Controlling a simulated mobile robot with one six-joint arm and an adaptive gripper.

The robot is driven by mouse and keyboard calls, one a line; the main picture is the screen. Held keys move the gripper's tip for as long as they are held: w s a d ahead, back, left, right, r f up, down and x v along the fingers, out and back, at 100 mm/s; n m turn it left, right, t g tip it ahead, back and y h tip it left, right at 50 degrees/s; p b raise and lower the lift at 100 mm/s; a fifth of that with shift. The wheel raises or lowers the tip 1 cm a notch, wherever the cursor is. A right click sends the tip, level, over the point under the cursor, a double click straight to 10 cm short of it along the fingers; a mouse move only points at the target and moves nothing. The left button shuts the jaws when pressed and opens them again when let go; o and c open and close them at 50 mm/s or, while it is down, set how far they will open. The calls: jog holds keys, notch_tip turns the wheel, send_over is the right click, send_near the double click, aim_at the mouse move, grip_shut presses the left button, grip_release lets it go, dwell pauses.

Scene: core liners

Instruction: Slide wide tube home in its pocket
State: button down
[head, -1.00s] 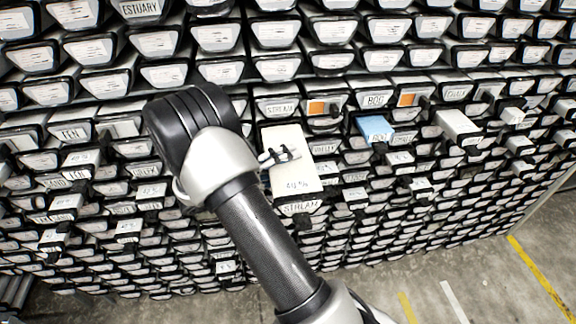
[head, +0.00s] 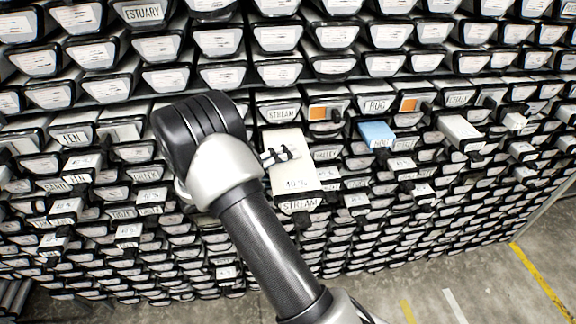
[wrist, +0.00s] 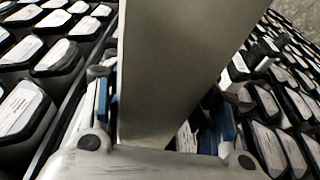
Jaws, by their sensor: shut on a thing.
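The wide tube (head: 288,145) is a long cream-white box that sticks out of the rack in the middle of the head view. A small dark marking shows near its front end. My gripper (head: 284,155) is at the tube's left side, and its dark fingers lie against it. In the wrist view the tube (wrist: 178,65) is a broad grey-beige slab between the two fingers of my gripper (wrist: 165,125), which is shut on it. The tube's inner end and the inside of its pocket are hidden.
To the right, a blue box (head: 377,134) and a white box (head: 459,129) stick out of the rack. Other short boxes jut out lower down. Open floor (head: 480,285) lies at the lower right.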

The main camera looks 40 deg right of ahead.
aim_at(283, 144)
jog(key=shift+w+d+r+b, duration=0.1)
jog(key=shift+w+d+b, duration=0.5)
jog(key=shift+w, duration=0.55)
jog(key=shift+w+d+r+b, duration=0.1)
jog(key=shift+w+d+b, duration=0.35)
jog(key=shift+w+d, duration=0.55)
jog(key=shift+w+d+b, duration=0.5)
jog(key=shift+w, duration=0.8)
dwell(0.5)
jog(key=c, duration=0.8)
grip_release()
jog(key=shift+o, duration=1.1)
jog(key=shift+f, duration=0.25)
jog(key=v, duration=1.2)
jog(key=shift+r, duration=0.2)
jog(key=shift+s, duration=0.1)
